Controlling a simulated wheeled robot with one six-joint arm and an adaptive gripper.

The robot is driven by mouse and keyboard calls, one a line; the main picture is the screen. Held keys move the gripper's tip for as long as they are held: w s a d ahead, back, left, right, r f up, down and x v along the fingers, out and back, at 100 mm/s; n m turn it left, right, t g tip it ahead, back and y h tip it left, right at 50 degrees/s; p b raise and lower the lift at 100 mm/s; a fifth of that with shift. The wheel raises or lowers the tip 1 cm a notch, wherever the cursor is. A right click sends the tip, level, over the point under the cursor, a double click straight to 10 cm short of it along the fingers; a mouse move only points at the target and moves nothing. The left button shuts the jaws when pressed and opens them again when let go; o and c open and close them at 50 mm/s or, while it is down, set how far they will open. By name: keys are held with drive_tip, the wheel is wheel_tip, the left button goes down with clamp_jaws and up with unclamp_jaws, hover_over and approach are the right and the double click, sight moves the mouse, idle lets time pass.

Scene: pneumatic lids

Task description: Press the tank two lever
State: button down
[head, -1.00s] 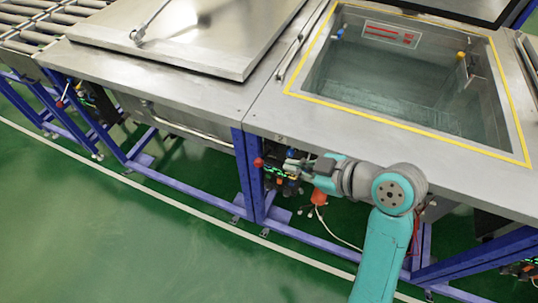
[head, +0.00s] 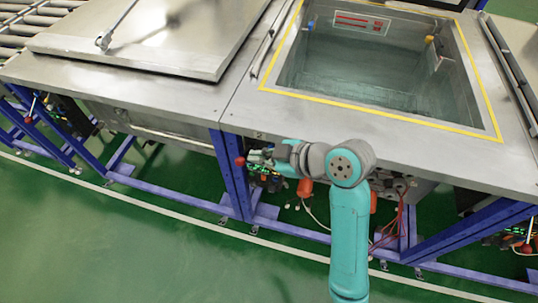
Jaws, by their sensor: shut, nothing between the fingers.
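A lever with a red ball knob (head: 240,161) sticks out under the front edge of the open tank (head: 380,68), beside a blue frame leg. My gripper (head: 252,157) is shut and empty, just right of this knob. I cannot tell whether the fingertips touch the knob. The lever's shaft is mostly hidden by the gripper and the valve parts. Another red-knobbed lever (head: 526,248) shows at the far right edge, and one more lever (head: 33,103) stands at the left under the closed tank. No number labels are readable on the tanks.
A closed metal lid (head: 160,40) covers the left tank. Blue frame legs (head: 234,175) stand close to my gripper. Valves, an orange part (head: 305,188) and loose cables hang under the open tank. The green floor in front is free.

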sight(246, 154)
drive_tip(key=w+a+f, duration=0.3)
drive_tip(key=f, duration=0.3)
drive_tip(key=shift+w+a, duration=0.25)
drive_tip(key=shift+a, duration=0.05)
drive_tip(key=shift+s+f, duration=0.1)
drive_tip(key=shift+f, duration=0.1)
